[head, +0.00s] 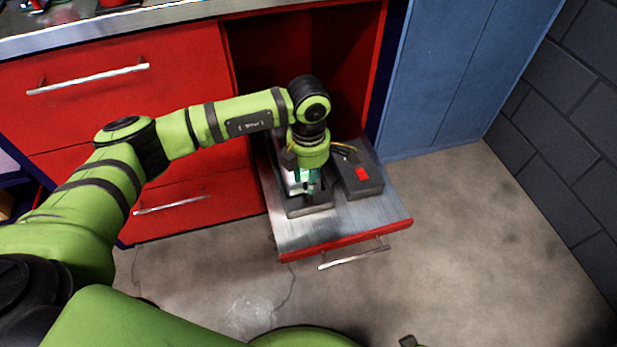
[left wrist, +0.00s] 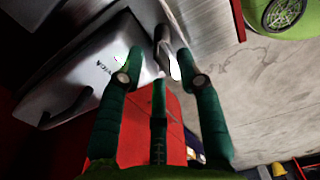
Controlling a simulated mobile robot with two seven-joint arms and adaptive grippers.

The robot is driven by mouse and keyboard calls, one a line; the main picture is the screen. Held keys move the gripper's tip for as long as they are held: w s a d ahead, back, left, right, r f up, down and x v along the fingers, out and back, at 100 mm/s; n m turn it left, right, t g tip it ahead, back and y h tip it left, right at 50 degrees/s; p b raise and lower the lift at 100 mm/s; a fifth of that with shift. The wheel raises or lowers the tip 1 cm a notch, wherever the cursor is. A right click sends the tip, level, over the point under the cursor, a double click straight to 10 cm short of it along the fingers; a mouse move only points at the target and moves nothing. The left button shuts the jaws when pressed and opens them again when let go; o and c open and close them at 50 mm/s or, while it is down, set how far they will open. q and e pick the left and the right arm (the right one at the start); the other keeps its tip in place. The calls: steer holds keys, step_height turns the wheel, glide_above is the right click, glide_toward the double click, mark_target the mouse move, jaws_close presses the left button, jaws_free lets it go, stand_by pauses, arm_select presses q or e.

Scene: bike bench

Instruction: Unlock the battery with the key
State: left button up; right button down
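In the head view my left gripper (head: 309,190) points down over the open drawer, above a grey case (head: 311,210) that is probably the battery. In the left wrist view this case (left wrist: 82,65) shows lettering on its side. A small bright metal piece (left wrist: 172,62), possibly the key, is between the green fingertips of my left gripper (left wrist: 162,62). It looks very near the right fingertip, with a small gap at the left one. I cannot tell whether the fingers press on it. The gripper hides most of the case in the head view. My right gripper is not seen.
The drawer (head: 300,232) is pulled out, with a bar handle (head: 353,252). A dark box (head: 368,187) with a red patch stands in it, right of my gripper. Red cabinet fronts (head: 190,85) lie left, a blue cabinet (head: 440,80) right. The floor (head: 490,240) right is clear.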

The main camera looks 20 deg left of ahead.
arm_select(q)
step_height(320, 180, up, 11)
steer(key=shift+f, duration=0.2)
stand_by(0.5)
